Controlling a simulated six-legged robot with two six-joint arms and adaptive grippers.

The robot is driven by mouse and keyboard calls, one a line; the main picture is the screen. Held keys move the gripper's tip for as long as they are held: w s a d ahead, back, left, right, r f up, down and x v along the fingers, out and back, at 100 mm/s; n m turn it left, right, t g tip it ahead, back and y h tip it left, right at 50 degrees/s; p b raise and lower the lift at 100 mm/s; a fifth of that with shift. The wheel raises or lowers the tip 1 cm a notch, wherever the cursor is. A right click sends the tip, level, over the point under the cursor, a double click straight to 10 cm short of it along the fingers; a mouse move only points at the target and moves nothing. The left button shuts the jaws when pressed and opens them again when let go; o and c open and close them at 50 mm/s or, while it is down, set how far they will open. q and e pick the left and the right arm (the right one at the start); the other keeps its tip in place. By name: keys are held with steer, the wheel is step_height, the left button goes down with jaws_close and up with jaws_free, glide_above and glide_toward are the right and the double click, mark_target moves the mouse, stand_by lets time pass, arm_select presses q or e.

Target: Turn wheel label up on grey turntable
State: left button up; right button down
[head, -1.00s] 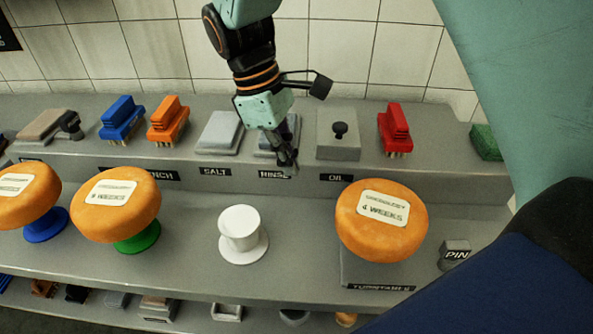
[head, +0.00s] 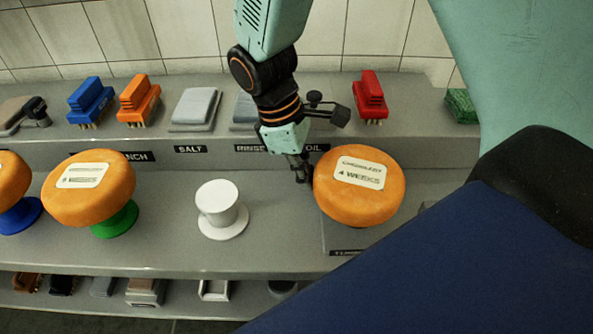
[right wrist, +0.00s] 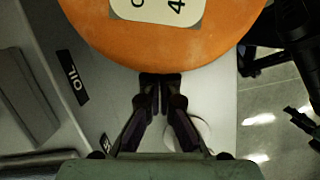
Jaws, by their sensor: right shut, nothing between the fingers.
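An orange cheese wheel (head: 360,186) with a white label on its upper face, reading 4 WEEKS, sits at the right of the head view, on the grey turntable (head: 338,236). The turntable is mostly hidden under the wheel and behind my arm. My right gripper (head: 303,174) is shut and empty, close beside the wheel's left side. In the right wrist view the shut fingertips (right wrist: 160,80) are at the edge of the wheel (right wrist: 170,42); I cannot tell whether they touch it. My left gripper is not in view.
A white stand (head: 220,208) is left of the wheel. Another orange wheel (head: 90,190) rests on a green stand (head: 116,220), with one more on a blue stand (head: 18,216). Brushes and pads line the back ledge, including a red brush (head: 370,96). A lower shelf holds small items.

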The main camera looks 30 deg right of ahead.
steer(key=shift+w+f, duration=0.15)
steer(key=shift+w, duration=0.15)
steer(key=shift+s+d+p, duration=0.8)
steer(key=shift+s+p, duration=0.15)
steer(key=shift+s, duration=0.05)
steer(key=shift+d, duration=0.1)
steer(key=shift+s, duration=0.15)
